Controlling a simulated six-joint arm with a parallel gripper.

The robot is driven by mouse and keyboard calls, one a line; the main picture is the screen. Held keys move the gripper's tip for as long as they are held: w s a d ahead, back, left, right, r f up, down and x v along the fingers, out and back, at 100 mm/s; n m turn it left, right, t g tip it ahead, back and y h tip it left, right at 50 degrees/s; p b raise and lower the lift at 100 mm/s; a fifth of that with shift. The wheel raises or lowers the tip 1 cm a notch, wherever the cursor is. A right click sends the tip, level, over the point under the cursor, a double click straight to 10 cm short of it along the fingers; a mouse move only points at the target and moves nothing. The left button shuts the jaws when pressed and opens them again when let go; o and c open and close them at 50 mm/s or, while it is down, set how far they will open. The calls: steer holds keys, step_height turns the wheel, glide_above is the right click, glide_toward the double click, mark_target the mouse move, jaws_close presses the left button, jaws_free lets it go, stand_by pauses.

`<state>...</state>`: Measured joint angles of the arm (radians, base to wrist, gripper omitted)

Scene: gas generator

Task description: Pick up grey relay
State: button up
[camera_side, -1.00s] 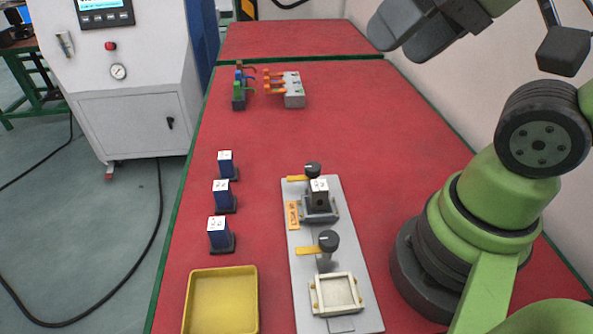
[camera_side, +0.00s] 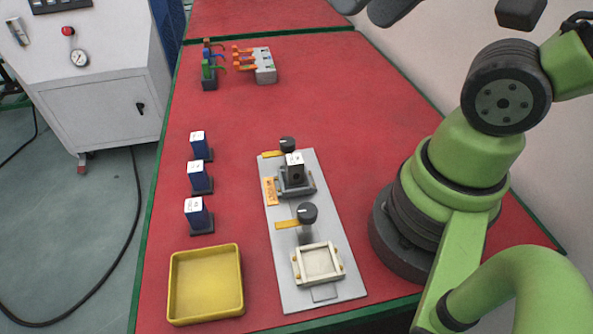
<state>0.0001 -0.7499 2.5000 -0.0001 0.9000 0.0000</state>
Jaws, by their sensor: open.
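The grey relay (camera_side: 296,172), a dark grey block with a white top, sits upright in the far holder (camera_side: 309,186) on the light grey plate (camera_side: 265,235). My gripper (camera_side: 371,9) is only partly in view at the top edge, with its dark jaws cut off by the frame. It is open, high above the red table, and well apart from the relay. Nothing shows between the visible jaw parts.
Three blue relays (camera_side: 195,217) with white tops stand in a row left of the plate. A yellow tray (camera_side: 206,285) is at the front left. Black-knobbed clamps (camera_side: 307,213) with orange handles stand beside the holders. A cream frame (camera_side: 318,262) is at the plate's near end.

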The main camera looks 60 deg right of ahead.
steer(key=m+g+h, duration=0.2)
steer(key=m+g, duration=0.3)
steer(key=g, duration=0.2)
glide_above(294, 159)
steer(key=f, duration=1.7)
steer(key=shift+d+f, duration=0.2)
steer(key=shift+a+f, duration=0.15)
steer(key=shift+f, duration=5)
steer(key=c, duration=1)
